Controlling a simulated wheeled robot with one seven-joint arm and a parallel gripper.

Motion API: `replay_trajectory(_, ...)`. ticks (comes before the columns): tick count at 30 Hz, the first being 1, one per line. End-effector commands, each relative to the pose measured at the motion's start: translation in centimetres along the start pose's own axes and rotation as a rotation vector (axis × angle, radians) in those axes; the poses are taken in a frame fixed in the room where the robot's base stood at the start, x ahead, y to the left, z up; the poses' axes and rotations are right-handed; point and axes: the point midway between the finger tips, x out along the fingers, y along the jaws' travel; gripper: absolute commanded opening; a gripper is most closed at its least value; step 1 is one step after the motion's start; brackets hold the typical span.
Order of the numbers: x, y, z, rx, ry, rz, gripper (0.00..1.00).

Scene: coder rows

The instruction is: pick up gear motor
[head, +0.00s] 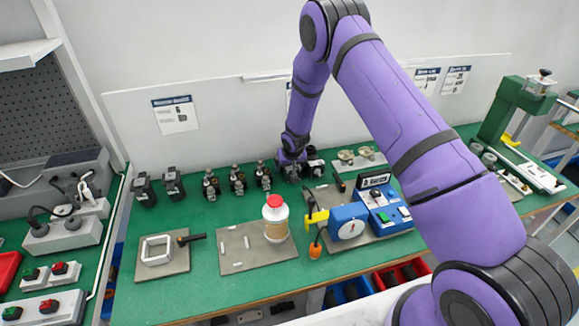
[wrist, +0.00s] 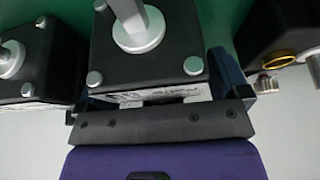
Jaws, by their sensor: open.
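A gear motor (wrist: 146,70) fills the middle of the wrist view. It has a dark square body, a silver shaft and silver corner screws. My gripper (wrist: 155,85) is open, with a dark blue finger on each side of this motor; whether the fingers touch it I cannot tell. In the head view my gripper (head: 291,160) is low over the back of the green bench, at the right end of the motor row, and largely hides the motor there. A similar motor (wrist: 30,65) stands close on the left in the wrist view.
More motors (head: 237,181) stand in a row to the left on the green bench (head: 190,215). A dark part with a gold ring (wrist: 282,60) is close on the right. A red-capped bottle (head: 275,218) and a blue device (head: 348,223) stand in front.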

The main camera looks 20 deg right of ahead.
Motion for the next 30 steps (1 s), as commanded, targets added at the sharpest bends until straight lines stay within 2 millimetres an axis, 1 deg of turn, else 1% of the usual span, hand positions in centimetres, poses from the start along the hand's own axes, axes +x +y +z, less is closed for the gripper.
replay_trajectory(3, 0.3, 0.0, -0.1, 0.0, 0.002, 0.0, 0.94)
replay_trajectory(8, 0.3, 0.0, -0.1, 0.0, 0.001, 0.0, 0.94)
replay_trajectory(9, 0.3, 0.0, -0.1, 0.0, 0.001, 0.0, 0.89)
replay_trajectory(11, 0.3, 0.0, -0.1, 0.0, 0.001, 0.0, 0.75)
replay_trajectory(12, 0.3, 0.0, -0.1, 0.0, 0.001, 0.0, 0.66)
replay_trajectory(14, 0.3, 0.0, -0.1, 0.0, 0.001, 0.0, 0.52)
replay_trajectory(15, 0.3, 0.0, -0.1, 0.0, 0.001, 0.0, 0.43)
replay_trajectory(16, 0.3, 0.0, -0.1, 0.0, 0.001, 0.0, 0.37)
replay_trajectory(25, 0.0, 0.0, -0.3, 0.001, 0.004, 0.0, 0.37)
replay_trajectory(28, -0.6, 0.0, -0.6, 0.002, 0.004, 0.0, 0.37)
replay_trajectory(30, -1.4, 0.0, -0.9, 0.002, 0.006, -0.001, 0.37)
